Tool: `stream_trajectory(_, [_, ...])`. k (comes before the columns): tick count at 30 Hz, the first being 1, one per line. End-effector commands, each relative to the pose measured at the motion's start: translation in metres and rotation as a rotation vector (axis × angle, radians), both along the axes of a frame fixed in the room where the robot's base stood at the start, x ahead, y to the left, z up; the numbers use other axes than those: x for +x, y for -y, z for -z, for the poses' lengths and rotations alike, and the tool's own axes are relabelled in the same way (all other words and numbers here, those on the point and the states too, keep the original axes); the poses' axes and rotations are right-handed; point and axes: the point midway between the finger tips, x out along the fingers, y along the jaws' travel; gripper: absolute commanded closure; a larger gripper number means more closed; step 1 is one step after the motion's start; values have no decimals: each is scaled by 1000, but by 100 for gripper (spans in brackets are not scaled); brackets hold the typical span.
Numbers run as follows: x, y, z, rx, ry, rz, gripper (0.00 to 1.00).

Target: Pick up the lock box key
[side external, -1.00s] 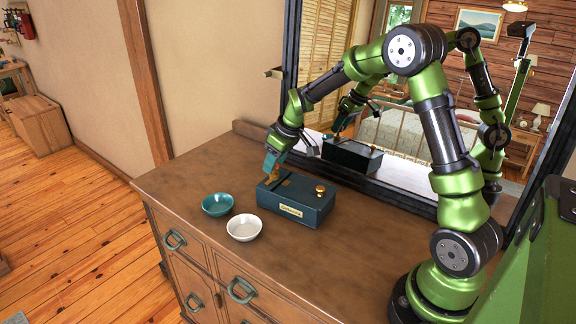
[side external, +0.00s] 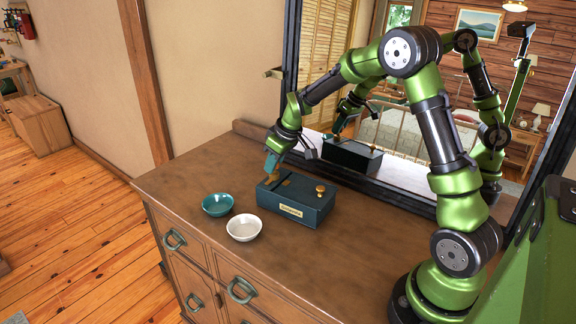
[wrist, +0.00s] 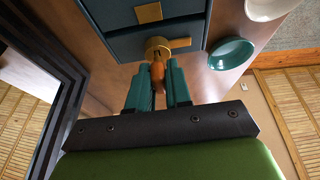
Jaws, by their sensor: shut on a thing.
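The lock box (side external: 300,205) is a dark teal box with a gold label on its front and a gold knob (side external: 320,190) on top. It stands on the wooden dresser. My gripper (side external: 271,170) points down at the box's left end, with its teal fingers shut on the orange-brown key (wrist: 158,76). In the wrist view the key sits between the fingertips (wrist: 158,88), at a round gold fitting (wrist: 157,46) on the box. I cannot tell whether the key's end is inside the fitting. The fingers hide part of the key.
A teal bowl (side external: 217,205) and a white bowl (side external: 243,228) stand on the dresser (side external: 180,190), left of and in front of the box. A framed mirror (side external: 410,140) stands close behind and reflects the arm and box. The dresser's left end is clear.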

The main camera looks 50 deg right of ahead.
Motion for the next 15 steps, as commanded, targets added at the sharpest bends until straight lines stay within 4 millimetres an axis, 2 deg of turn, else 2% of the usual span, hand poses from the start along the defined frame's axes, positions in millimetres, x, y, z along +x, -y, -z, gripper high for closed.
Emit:
stream_trajectory(5, [1, 0, -16, -2, 4, 1, 100])
stream_trajectory(9, [1, 0, -37, -2, 5, 0, 100])
stream_trajectory(15, [-46, -11, -39, 0, 2, 1, 100])
